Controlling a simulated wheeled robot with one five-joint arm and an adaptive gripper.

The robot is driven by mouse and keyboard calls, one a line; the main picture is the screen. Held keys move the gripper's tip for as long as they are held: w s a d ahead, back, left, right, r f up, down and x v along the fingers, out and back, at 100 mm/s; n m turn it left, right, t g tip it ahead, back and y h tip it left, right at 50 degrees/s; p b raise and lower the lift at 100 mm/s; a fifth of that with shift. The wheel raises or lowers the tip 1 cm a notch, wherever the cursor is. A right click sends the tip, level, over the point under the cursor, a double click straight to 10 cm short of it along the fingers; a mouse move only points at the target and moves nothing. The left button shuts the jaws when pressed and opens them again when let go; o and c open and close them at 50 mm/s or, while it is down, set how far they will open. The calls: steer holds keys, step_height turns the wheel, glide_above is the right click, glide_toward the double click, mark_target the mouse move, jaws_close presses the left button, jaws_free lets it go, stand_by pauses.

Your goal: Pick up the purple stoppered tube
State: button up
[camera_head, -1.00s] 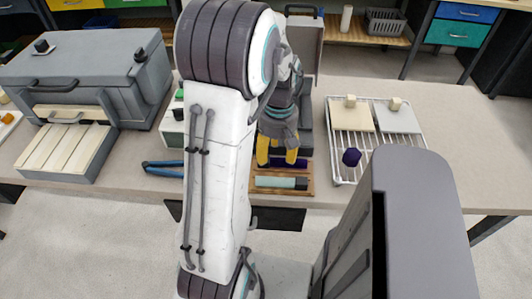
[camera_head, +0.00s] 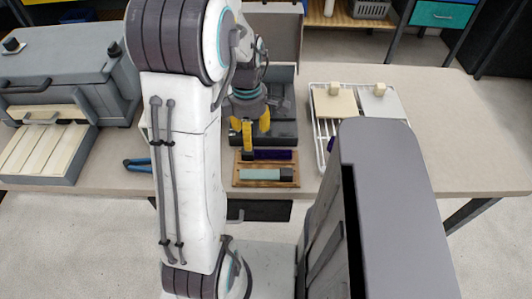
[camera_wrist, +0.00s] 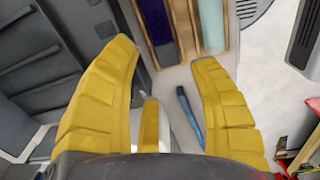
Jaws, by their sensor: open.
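The purple stoppered tube (camera_head: 272,154) lies in the back of a wooden rack (camera_head: 238,179) near the table's front edge. Its dark stopper end is at the left. It also shows at the top of the wrist view (camera_wrist: 154,20). A pale teal tube (camera_head: 260,174) with a dark stopper lies parallel in front of it. My gripper (camera_head: 255,126) is open, with yellow fingers above and behind the tube's stopper end. In the wrist view, my gripper (camera_wrist: 164,56) has nothing between its fingers, and the tube's dark end lies beyond the fingertips.
An open dark grey case (camera_head: 283,130) stands right behind the rack. Blue-handled pliers (camera_head: 138,165) lie left, partly behind my arm. A white wire rack (camera_head: 316,128) with tiles stands right. A grey oven-like box (camera_head: 60,85) is far left. The right table area is clear.

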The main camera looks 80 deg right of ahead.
mark_target(267, 154)
steer(key=shift+f, duration=3.7)
steer(key=shift+o, duration=0.2)
steer(key=c, duration=1)
